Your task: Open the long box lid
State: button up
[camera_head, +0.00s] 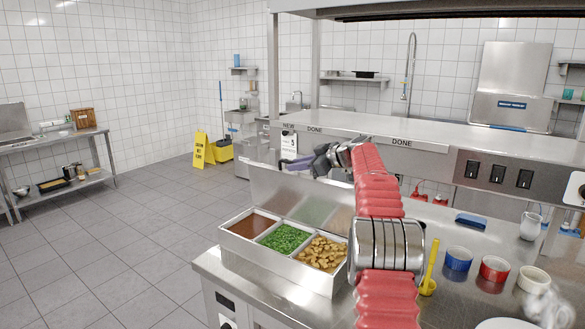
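The long box (280,272) is a steel container at the front left end of the steel counter. Sauce, green peas and brown chunks show in its compartments. Its long lid (280,190) is raised and stands up, leaning back along the box's far side, so the inside is uncovered.
A steel shelf (370,130) with labels runs above and behind the lid. Right of my arm are a yellow ladle (430,270), a blue bowl (458,260), a red bowl (494,268) and a white bowl (533,280). Open tiled floor (110,240) lies left of the counter.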

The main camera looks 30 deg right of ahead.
jog(key=shift+s+d+r, duration=0.15)
jog(key=shift+s+d, duration=0.15)
jog(key=shift+s, duration=0.15)
jog(key=v, duration=1.2)
jog(key=shift+s+r, duration=0.2)
jog(key=shift+s, duration=0.15)
